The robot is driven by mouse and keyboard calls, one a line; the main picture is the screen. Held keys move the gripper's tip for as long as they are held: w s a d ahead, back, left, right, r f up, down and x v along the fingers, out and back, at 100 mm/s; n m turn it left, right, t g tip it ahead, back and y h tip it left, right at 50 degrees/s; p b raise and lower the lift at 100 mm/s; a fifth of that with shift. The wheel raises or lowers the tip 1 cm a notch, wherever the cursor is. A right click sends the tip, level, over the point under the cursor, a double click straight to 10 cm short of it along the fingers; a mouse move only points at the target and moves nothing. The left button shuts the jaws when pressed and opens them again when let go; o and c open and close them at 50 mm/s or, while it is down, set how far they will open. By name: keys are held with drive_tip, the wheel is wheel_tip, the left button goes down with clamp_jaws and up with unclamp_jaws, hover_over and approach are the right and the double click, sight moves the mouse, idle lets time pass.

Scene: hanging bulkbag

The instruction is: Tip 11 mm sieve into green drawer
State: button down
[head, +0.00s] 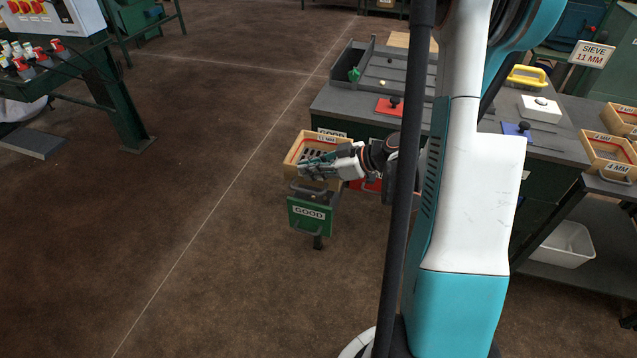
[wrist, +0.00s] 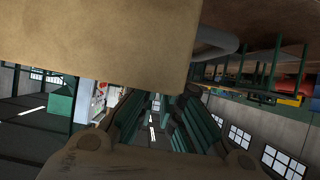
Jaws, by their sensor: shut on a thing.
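The 11 mm sieve (head: 293,158) is a light wooden tray with an 11 MM label, a slotted bottom and a grey handle at its near side. In the head view it is above and just behind the pulled-out green drawer (head: 311,225), marked GOOD. My gripper (head: 312,168) reaches in from the right at the sieve's near side and is shut on it; the exact grip on the handle is hard to see. In the wrist view the sieve's wooden side (wrist: 90,45) fills the upper left, with the grey handle (wrist: 215,38) beside it. The drawer's inside is hidden.
A red drawer front (head: 368,184) is right of the green one, partly behind my arm. The grey bench (head: 335,105) above carries a tray, a red plate (head: 389,107) and a blue plate (head: 516,131). Other sieves (head: 606,150) stand at the right.

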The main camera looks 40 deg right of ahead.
drive_tip(key=p+v, duration=0.1)
drive_tip(key=v, duration=0.5)
drive_tip(key=shift+s, duration=0.4)
drive_tip(key=shift+w+r, duration=0.1)
